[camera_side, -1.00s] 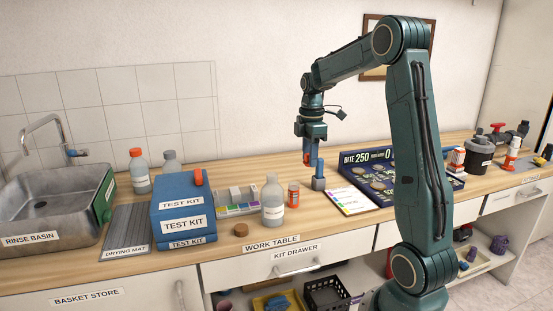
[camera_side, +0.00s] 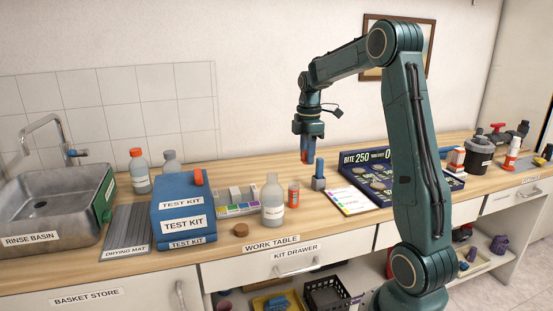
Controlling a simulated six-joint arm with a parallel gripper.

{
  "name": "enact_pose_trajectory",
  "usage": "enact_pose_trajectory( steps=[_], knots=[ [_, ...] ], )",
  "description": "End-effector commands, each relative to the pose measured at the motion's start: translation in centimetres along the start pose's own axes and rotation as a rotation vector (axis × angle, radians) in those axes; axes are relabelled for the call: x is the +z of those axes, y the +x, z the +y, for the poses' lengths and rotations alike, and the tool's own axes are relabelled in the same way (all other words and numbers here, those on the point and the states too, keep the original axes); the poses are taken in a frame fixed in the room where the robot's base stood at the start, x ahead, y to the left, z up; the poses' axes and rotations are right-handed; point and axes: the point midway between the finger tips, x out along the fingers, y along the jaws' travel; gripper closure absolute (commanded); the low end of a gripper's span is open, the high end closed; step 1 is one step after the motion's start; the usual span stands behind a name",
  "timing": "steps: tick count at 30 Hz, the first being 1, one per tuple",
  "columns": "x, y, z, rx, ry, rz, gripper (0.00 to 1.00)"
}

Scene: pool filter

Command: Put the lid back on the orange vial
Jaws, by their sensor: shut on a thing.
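The orange vial (camera_side: 293,195) stands upright on the table. It is small and translucent orange with a pale label, just right of a clear bottle. My gripper (camera_side: 307,157) hangs pointing down, above and slightly right of the vial in the picture, clearly apart from it. It is shut on a small orange-red thing between its fingertips. That thing is mostly hidden, and I cannot tell whether it is the lid. The vial's top is too small to make out clearly.
A clear labelled bottle (camera_side: 272,200) stands close left of the vial. A blue test kit box (camera_side: 181,208) and brown cork (camera_side: 241,230) sit left. Table in front is clear.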

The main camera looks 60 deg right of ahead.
Motion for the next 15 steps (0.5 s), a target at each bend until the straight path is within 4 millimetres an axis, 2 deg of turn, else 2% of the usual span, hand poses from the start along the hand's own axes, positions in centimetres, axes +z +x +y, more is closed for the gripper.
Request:
enact_pose_trajectory(
  steps=[9,15],
  knots=[
    [-0.5,2.2,4.7,0.000,-0.003,0.001,0.89],
    [-0.7,3.5,7.0,0.003,-0.005,0.001,0.89]
  ],
)
